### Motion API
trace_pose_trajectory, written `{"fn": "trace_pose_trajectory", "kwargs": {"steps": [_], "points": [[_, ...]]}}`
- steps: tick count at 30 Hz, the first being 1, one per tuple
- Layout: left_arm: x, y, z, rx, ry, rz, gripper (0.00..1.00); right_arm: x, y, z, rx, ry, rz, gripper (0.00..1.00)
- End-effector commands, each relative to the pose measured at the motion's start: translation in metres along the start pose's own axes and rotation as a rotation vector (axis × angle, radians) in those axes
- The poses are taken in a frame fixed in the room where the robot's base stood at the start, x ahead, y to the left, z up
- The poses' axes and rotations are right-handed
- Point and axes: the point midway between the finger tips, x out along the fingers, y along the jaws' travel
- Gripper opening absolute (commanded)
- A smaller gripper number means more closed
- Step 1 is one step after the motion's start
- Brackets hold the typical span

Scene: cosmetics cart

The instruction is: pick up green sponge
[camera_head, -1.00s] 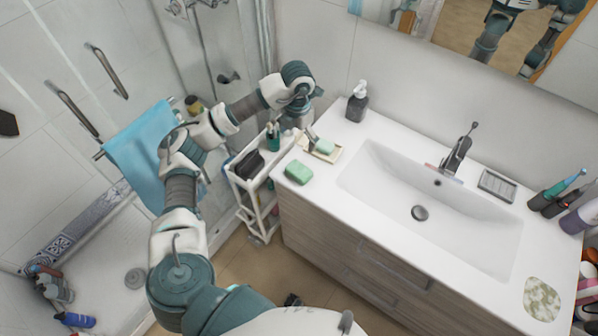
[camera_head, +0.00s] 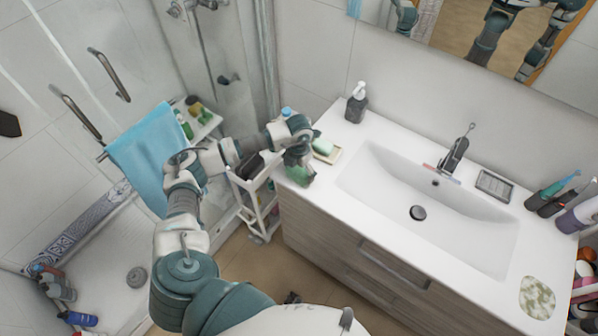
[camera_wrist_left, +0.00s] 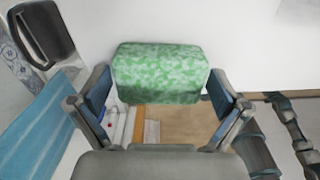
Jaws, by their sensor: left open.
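The green sponge (camera_head: 299,176) lies on the white countertop near its left front edge, partly hidden by my gripper in the head view. In the left wrist view the sponge (camera_wrist_left: 160,72) is a mottled green block just ahead of and between my fingers. My left gripper (camera_head: 300,160) is over the sponge in the head view. In the wrist view the left gripper (camera_wrist_left: 160,108) is open, with one finger on each side of the sponge's near edge. I cannot tell whether the fingers touch it. My right gripper is not in view.
A soap dish (camera_head: 333,155) with a pale green soap bar (camera_head: 322,146) is close behind the gripper. A dark soap dispenser (camera_head: 357,103) stands further back. The sink (camera_head: 425,200) is to the right. A white cart (camera_head: 262,212) stands left of the counter.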

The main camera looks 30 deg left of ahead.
Motion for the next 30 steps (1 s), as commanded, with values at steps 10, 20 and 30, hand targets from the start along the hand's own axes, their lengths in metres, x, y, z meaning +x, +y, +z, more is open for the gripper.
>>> {"fn": "trace_pose_trajectory", "kwargs": {"steps": [10,20,30], "points": [[0.002,0.000,0.000,0.000,0.000,0.000,0.75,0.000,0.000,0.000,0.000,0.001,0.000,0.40],[0.002,0.000,0.000,0.000,0.000,0.000,0.61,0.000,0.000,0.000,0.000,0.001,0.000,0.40],[-0.020,0.001,0.001,0.000,-0.003,0.001,0.61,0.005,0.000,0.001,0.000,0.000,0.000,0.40]]}}
